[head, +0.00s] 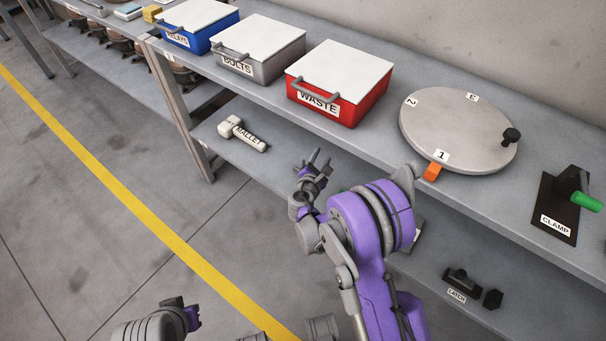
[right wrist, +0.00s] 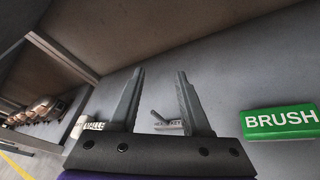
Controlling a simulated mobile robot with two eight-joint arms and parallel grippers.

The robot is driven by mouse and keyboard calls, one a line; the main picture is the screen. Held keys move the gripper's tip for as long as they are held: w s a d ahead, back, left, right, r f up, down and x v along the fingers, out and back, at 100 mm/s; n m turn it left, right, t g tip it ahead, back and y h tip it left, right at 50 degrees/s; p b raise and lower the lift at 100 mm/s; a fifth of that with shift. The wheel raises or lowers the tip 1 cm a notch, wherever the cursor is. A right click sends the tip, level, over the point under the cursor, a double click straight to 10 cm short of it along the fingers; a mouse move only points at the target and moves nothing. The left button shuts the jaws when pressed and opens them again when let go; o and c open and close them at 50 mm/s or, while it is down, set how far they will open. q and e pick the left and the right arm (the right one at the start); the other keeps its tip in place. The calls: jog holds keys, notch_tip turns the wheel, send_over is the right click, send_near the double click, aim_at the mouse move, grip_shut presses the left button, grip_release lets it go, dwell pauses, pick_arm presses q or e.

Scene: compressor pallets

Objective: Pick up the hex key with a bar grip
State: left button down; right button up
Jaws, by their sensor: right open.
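The hex key (right wrist: 159,117), a thin grey bent bar on a small labelled block, lies on the lower shelf in the right wrist view. It shows between my right gripper's fingers (right wrist: 160,76), beyond them and untouched. In the head view my right gripper (head: 316,160) is open and empty over the lower shelf, to the right of the mallet. The hex key does not show in the head view; my right arm covers part of that shelf. Part of my left arm and gripper (head: 180,308) shows at the bottom; its fingers are unclear.
On the lower shelf are a mallet (head: 242,134), a latch (head: 462,281) and a green brush block (right wrist: 280,121). The bench above, with a red waste bin (head: 325,108), a round turntable (head: 455,125) and a clamp (head: 558,215), overhangs the shelf.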

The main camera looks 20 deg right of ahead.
aim_at(304, 163)
jog(key=a+f+n+t, duration=0.1)
jog(key=f+n, duration=0.2)
jog(key=f, duration=0.1)
jog(key=w+a+f+n+t, duration=0.1)
jog(key=a+f+n, duration=0.1)
jog(key=f+n, duration=0.1)
jog(key=w+a+f+n+t+y, duration=0.1)
jog(key=a+f+n, duration=0.1)
jog(key=f+n, duration=0.1)
jog(key=shift+w+a+f+t+b, duration=0.1)
jog(key=shift+a+f+t+b, duration=0.05)
jog(key=shift+f, duration=0.25)
jog(key=shift+a+f+t+b, duration=0.1)
jog(key=shift+f+t+b, duration=0.05)
jog(key=shift+f, duration=0.25)
jog(key=shift+w+a+f+n, duration=0.1)
jog(key=shift+w+f+n, duration=0.05)
jog(key=shift+f+n, duration=0.15)
jog(key=x, duration=0.4)
jog(key=shift+w, duration=0.3)
jog(key=b+x, duration=0.1)
jog(key=x, duration=0.4)
jog(key=shift+w+r, duration=0.2)
jog(key=shift+w, duration=0.25)
grip_shut()
